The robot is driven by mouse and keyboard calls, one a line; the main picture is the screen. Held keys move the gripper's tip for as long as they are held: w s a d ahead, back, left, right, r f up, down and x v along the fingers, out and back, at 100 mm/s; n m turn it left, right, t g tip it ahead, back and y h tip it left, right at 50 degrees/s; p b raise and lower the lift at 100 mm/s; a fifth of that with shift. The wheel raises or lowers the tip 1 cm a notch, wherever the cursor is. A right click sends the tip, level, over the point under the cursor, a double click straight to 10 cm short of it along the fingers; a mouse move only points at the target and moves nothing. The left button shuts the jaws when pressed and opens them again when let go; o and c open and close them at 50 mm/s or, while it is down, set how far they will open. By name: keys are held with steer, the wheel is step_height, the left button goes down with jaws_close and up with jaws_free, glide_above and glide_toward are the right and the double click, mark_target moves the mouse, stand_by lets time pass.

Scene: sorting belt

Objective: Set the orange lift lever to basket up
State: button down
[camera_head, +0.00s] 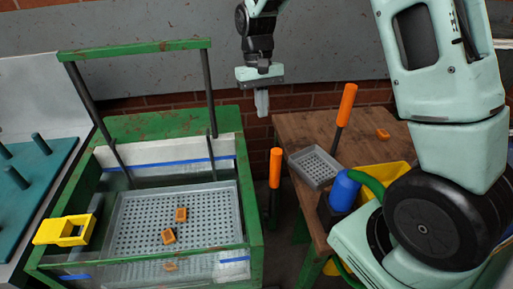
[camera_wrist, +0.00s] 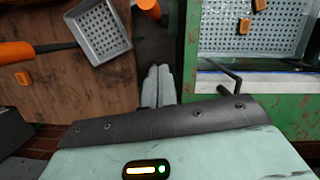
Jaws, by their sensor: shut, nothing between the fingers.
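An orange-handled lever (camera_head: 275,168) stands nearly upright on a dark shaft beside the right wall of the green tank (camera_head: 252,205). Its orange end also shows at the top edge of the wrist view (camera_wrist: 148,6). The grey perforated basket (camera_head: 228,215) sits low inside the tank, below a green-topped hanging frame (camera_head: 135,49), with small orange blocks (camera_head: 168,236) in it. My gripper (camera_head: 262,110) is shut and empty, pointing down, above and behind the lever and apart from it. Its fingertips are together in the wrist view (camera_wrist: 157,75).
A second orange handle (camera_head: 346,105) slants up at the wooden table (camera_head: 300,130), beside a small grey perforated tray (camera_head: 314,168). A blue cylinder (camera_head: 344,190) and yellow bin (camera_head: 388,175) stand at right. A yellow bracket (camera_head: 65,230) sits on the tank's left edge.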

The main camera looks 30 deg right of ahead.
stand_by(0.3)
steer(key=s+a+f+p, duration=0.1)
steer(key=s+f+p, duration=0.1)
steer(key=s+f, duration=0.4)
steer(key=x, duration=0.3)
steer(key=shift+w+f, duration=0.2)
steer(key=shift+f, duration=0.2)
